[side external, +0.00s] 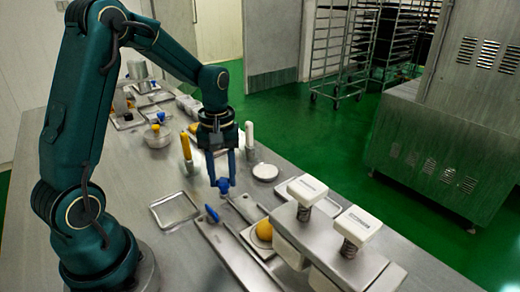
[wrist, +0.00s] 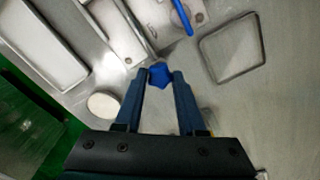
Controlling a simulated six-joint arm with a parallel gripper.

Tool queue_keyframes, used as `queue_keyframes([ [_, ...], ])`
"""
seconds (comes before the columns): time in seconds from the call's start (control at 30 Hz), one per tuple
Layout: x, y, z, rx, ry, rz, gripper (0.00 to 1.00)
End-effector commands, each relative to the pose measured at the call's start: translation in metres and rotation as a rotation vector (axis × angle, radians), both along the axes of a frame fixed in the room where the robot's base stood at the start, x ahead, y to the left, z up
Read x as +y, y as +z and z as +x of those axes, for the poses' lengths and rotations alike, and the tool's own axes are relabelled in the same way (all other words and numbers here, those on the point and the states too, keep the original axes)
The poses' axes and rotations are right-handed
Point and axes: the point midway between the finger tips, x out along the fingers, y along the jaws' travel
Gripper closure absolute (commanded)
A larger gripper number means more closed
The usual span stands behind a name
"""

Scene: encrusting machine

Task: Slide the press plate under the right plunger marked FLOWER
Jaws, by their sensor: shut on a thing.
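My gripper (side external: 223,184) points down and is shut on a blue knob (wrist: 160,75). The knob sits at the end of a narrow metal press plate (wrist: 118,30), which runs toward the press. In the side view, a yellow-orange ball (side external: 264,229) rests on the metal track in front of the press. Two white plungers on springs stand on the press: the left one (side external: 306,190) and the right one (side external: 357,224). Their labels are too small to read. The part of the track beneath the plungers is hidden by the press body.
A long metal strip with a blue handle (side external: 212,213) lies beside the track. An empty shallow tray (side external: 175,210) lies to the left. A white round dish (side external: 265,172) and upright yellow-handled (side external: 186,148) and white-handled (side external: 249,134) tools stand behind the gripper.

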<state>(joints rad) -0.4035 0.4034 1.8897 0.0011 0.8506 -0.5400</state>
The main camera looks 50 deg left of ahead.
Motion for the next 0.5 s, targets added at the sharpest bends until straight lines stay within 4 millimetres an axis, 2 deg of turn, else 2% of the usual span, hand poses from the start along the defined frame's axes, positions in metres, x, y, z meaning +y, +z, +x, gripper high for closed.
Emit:
queue_keyframes([
  [0.03, -0.014, 0.001, 0.001, -0.005, -0.01, 0.0, 1.0],
  [0.2, -0.05, 0.001, 0.001, -0.004, -0.009, -0.001, 1.0],
  [0.33, -0.069, 0.001, 0.001, -0.006, -0.006, -0.001, 1.0],
  [0.5, -0.08, 0.001, 0.001, -0.006, 0.0, 0.0, 1.0],
])
